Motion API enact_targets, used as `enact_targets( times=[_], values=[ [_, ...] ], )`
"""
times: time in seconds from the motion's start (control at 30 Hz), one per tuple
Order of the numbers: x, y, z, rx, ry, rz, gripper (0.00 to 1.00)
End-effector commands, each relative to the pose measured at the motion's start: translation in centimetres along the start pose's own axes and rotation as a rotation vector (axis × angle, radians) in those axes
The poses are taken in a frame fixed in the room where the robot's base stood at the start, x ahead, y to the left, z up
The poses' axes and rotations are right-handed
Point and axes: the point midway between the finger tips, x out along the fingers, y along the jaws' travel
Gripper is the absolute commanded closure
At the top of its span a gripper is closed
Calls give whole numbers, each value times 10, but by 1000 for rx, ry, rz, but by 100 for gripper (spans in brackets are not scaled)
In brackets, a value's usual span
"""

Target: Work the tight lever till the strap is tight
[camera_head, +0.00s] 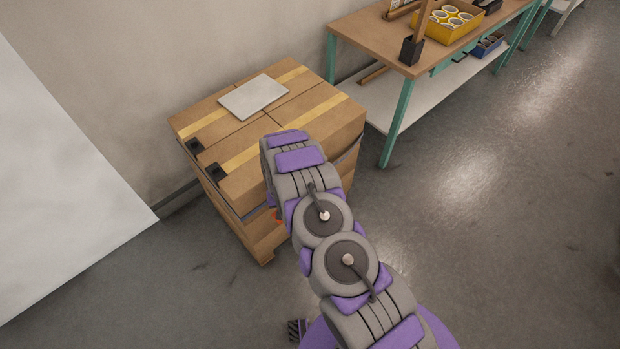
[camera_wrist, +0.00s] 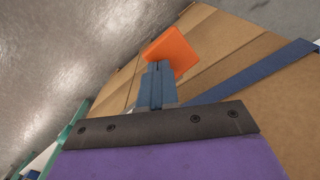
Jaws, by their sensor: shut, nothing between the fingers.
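An orange piece, apparently the lever (camera_wrist: 171,50), shows in the wrist view just beyond my fingertips, against the cardboard. My gripper (camera_wrist: 158,70) is shut and empty, its blue-grey fingers pointing at the orange piece. I cannot tell whether they touch it. The dark blue strap (camera_wrist: 258,72) runs flat across the carton side and passes behind my fingers. In the head view a sliver of the orange lever (camera_head: 277,215) shows left of my arm, low on the carton stack (camera_head: 232,205). My arm hides the gripper and most of that side there. I cannot tell how tight the strap is.
A pale sheet (camera_head: 253,97) lies on the cartons, with black corner pieces (camera_head: 194,147) at the near left edge. A workbench (camera_head: 372,35) with teal legs stands back right, holding a yellow box of rolls (camera_head: 450,22). The floor (camera_head: 480,200) to the right is clear.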

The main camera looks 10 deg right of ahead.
Motion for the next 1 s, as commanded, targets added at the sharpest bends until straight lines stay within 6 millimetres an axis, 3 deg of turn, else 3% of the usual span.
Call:
enact_targets(
  times=[0.2, 0.37, 1.0],
  values=[
    [11, 0, 0, 1, 1, 0, 100],
    [6, 0, 0, 1, 1, 0, 100],
    [-62, -1, 0, 0, 0, 0, 100]
  ],
)
